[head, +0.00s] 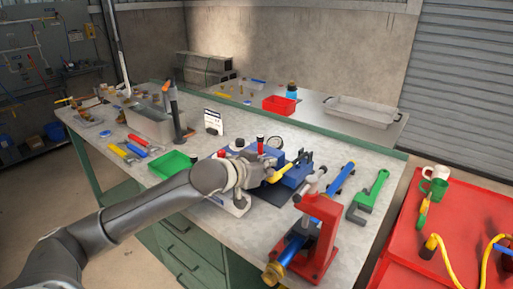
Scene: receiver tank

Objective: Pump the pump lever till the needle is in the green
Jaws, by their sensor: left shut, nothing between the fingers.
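My left arm reaches in from the lower left over the workbench. My left gripper (269,170) is at its end, shut and empty, beside a yellow handle (284,173) at a blue device (297,174). I cannot tell whether it touches the handle. The arm's wrist hides part of the equipment there, including much of a white base (236,208). I cannot tell for sure which part is the pump lever. No gauge needle or green zone can be made out. My right gripper is not in view.
A red stand (319,232) with a blue, brass-ended bar stands at the front right. A green clamp-like tool (369,196) lies beyond it. A green tray (173,165) and hand tools lie left. A red cart (426,264) with mugs stands at right.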

